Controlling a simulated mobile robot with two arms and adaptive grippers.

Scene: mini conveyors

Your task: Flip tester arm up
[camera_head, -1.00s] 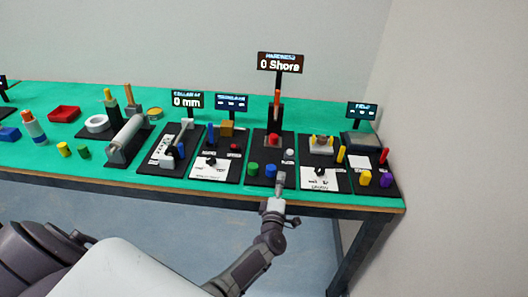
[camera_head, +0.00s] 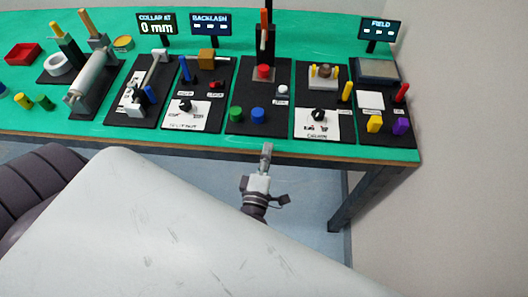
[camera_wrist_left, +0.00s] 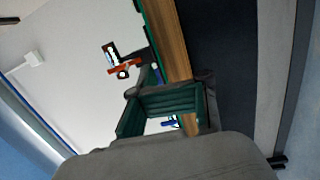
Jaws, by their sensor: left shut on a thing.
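The tester stations stand in a row on black bases on the green table. The station under the "COLLAP AT" display (camera_head: 155,24) has a grey slanted arm (camera_head: 157,62) and a blue post (camera_head: 151,95). The middle station (camera_head: 280,107) has a red button (camera_head: 264,71), a green knob (camera_head: 236,113) and a blue knob (camera_head: 257,115). Which part is the tester arm is unclear. My left gripper (camera_head: 267,150) is at the table's front edge before the middle station, its fingers close together. The thing in its jaws cannot be made out. The left wrist view shows its fingers (camera_wrist_left: 168,103) close up.
The backlash station (camera_head: 205,75) and the station with a yellow post (camera_head: 347,91) flank the middle one. A red tray (camera_head: 22,54) lies at the far left. A wall bounds the right side.

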